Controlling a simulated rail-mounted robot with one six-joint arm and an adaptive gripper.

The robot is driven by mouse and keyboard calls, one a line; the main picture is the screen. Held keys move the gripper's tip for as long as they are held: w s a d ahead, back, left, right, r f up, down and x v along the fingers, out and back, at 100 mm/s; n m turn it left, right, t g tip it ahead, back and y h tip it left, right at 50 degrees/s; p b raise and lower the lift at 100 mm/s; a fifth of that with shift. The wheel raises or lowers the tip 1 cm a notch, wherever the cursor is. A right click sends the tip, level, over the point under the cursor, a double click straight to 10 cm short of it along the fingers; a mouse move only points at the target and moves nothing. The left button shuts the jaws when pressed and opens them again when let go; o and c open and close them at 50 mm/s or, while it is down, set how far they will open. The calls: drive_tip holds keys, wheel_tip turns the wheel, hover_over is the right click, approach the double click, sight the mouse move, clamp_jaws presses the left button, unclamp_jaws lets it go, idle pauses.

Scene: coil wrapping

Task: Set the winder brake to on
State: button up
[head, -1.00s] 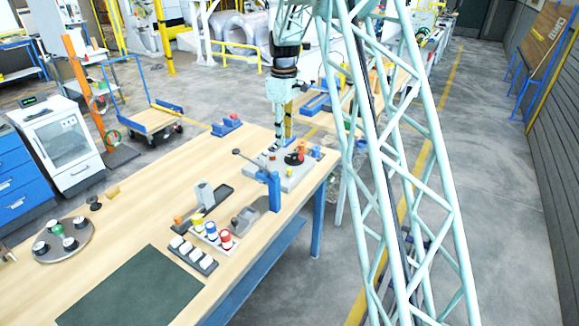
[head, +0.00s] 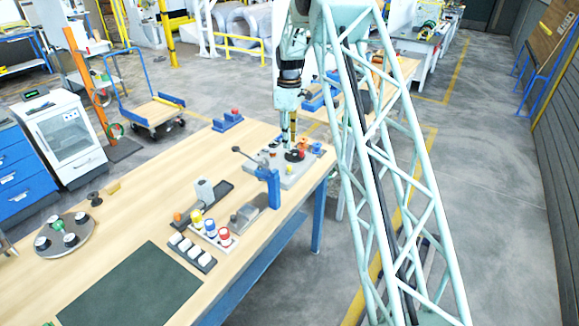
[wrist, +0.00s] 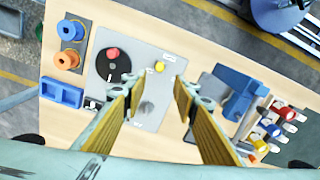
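The winder panel (wrist: 133,75) is a light grey plate on the wooden bench. It also shows in the head view (head: 284,174). Small labels sit beside some of these, too small to read; I cannot tell which control is the brake. My gripper (wrist: 156,88) is open and empty above the panel, its yellow-padded fingers on either side of the yellow and grey knobs. In the head view my gripper (head: 291,128) hangs just over the panel.
A blue clamp-like stand (wrist: 236,94) is right of the panel. Coloured spools (head: 210,228) and a dark green mat (head: 130,287) lie farther along the bench (head: 140,215).

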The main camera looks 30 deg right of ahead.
sight(290, 166)
drive_tip(key=shift+f, duration=0.15)
drive_tip(key=shift+f+p, duration=0.7)
drive_tip(key=shift+f, duration=6.05)
drive_tip(key=shift+c, duration=0.2)
clamp_jaws()
